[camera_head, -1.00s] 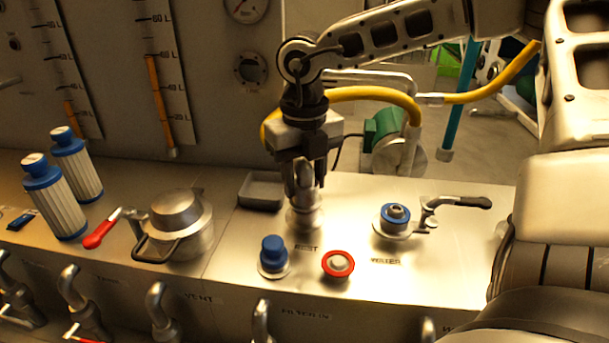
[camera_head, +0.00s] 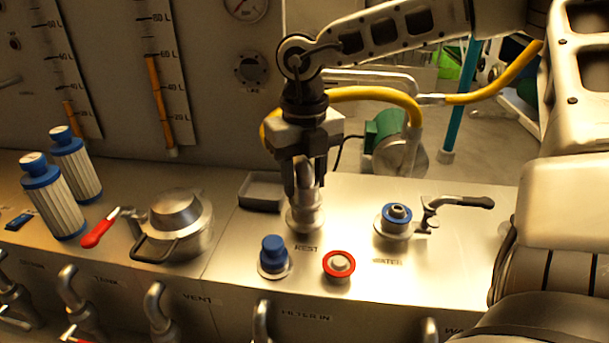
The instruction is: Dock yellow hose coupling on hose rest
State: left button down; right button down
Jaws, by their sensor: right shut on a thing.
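The yellow hose (camera_head: 375,93) arcs behind my right gripper and runs off toward the upper right. Its metal coupling (camera_head: 306,180) is between the fingers of my right gripper (camera_head: 306,185), which points straight down and is shut on it. The coupling is upright over the hose rest (camera_head: 304,219), a round metal fitting on the steel counter behind the REST label. The two look in line and touching or nearly so; I cannot tell whether the coupling is seated. The gripper body hides the coupling's top. My left gripper is not in view.
A blue-capped fitting (camera_head: 273,255), a red-ringed fitting (camera_head: 338,265) and a blue-ringed water port (camera_head: 396,215) with a lever (camera_head: 459,201) stand close by. A grey tray (camera_head: 262,191) is behind left. A lidded metal pot (camera_head: 178,222) and two filters (camera_head: 54,197) stand left.

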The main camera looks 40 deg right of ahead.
jog(key=shift+b, duration=0.45)
jog(key=shift+r, duration=0.1)
jog(key=shift+f, duration=0.2)
dwell(0.3)
jog(key=shift+f+b, duration=0.55)
jog(key=shift+b, duration=0.25)
jog(key=c, duration=1.1)
grip_release()
jog(key=shift+f, duration=0.1)
